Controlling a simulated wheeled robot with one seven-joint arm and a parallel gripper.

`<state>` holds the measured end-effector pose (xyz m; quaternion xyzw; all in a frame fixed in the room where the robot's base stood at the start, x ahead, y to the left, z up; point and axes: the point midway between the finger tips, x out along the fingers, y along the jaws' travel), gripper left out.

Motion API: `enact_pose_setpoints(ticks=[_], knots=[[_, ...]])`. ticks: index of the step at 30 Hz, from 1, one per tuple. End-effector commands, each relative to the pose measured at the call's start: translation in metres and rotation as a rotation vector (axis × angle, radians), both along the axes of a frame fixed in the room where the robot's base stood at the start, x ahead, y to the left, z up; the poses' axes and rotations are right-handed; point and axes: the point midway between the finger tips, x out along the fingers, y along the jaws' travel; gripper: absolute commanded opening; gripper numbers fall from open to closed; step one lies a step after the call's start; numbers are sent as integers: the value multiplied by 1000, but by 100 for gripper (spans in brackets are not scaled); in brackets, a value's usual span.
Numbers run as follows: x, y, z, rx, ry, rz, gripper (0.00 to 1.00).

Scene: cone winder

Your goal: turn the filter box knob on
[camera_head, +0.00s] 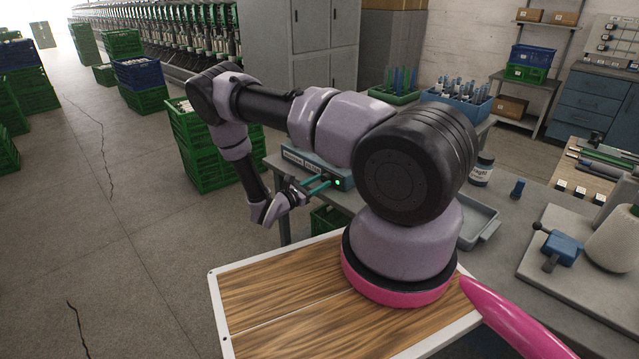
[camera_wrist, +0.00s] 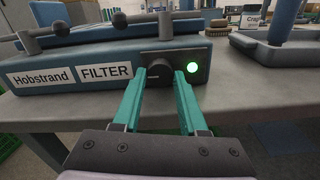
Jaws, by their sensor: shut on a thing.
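The filter box (camera_wrist: 90,70) is a blue-grey box on a grey bench, labelled "Hobstrand" and "FILTER". It also shows in the head view (camera_head: 290,163), partly behind my arm. In the head view my gripper (camera_head: 331,182) reaches the front of the box near the green light. The knob's marking is too small to read there.
The grey bench (camera_wrist: 40,106) carries the box. A jar (camera_head: 481,170), a grey tray (camera_head: 478,222) and a blue clamp (camera_head: 562,247) stand to the right. Green crates (camera_head: 210,165) stand on the floor behind my arm.

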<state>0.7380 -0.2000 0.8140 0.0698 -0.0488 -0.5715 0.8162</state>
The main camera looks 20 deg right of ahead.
Motion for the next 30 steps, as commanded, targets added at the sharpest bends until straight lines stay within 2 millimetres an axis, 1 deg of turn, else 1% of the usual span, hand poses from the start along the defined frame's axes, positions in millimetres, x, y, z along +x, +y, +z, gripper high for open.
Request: enact_pose_setpoints(ticks=[7,8,9,10,18,22,26,30], knots=[[0,0,0,1,-3,0,0],[0,0,0,1,-3,-1,53],[0,0,0,1,-3,-1,69],[0,0,0,1,-3,-1,72],[0,0,0,1,-2,-1,72],[-2,7,0,1,-3,0,72],[-9,27,0,1,-3,3,72],[-19,55,0,1,-3,4,72]])
